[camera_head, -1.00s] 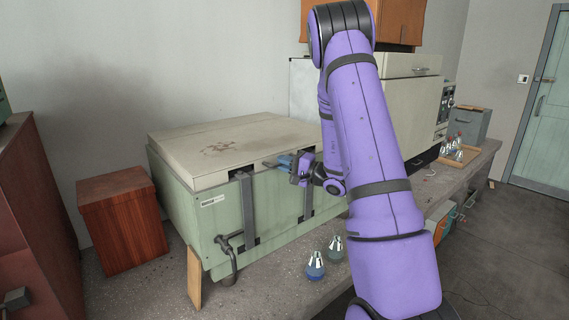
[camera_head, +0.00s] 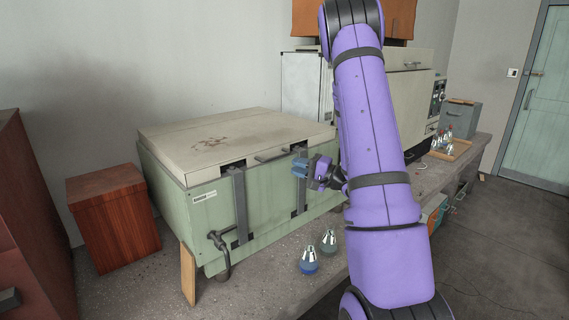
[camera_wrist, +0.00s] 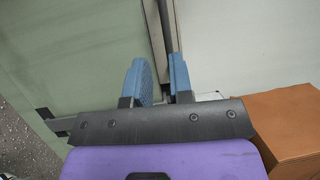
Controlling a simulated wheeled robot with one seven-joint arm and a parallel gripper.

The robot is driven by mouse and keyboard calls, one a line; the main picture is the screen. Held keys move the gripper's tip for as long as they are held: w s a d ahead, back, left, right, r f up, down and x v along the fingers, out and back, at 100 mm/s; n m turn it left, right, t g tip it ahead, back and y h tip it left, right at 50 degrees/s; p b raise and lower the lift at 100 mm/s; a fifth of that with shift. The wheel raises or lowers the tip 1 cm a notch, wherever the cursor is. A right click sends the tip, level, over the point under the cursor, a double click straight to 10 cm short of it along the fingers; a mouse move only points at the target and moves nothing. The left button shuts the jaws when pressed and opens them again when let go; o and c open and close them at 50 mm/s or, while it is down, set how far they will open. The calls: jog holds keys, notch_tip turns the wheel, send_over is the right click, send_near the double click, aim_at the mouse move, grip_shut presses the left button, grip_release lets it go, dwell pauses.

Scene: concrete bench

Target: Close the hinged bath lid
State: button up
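The bath (camera_head: 185,215) is a large pale green box on the bench. Its cream, stained lid (camera_head: 215,138) lies flat over the top, with no clear gap at the front edge. A dark bar handle (camera_head: 272,156) sits at the lid's front. My gripper (camera_head: 299,165) is in front of the bath's front side, right of the handle and near the right grey strap (camera_head: 299,195). In the wrist view its two blue fingers (camera_wrist: 158,75) stand apart with nothing between them. Whether a finger touches the bath is unclear.
Two flasks with blue and greenish liquid (camera_head: 309,264) stand on the bench in front of the bath. A bent pipe (camera_head: 224,252) sticks out at the front left. A reddish wooden box (camera_head: 112,220) stands left. A tray of flasks (camera_head: 449,150) is far right.

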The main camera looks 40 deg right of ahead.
jog(key=shift+v, duration=1.55)
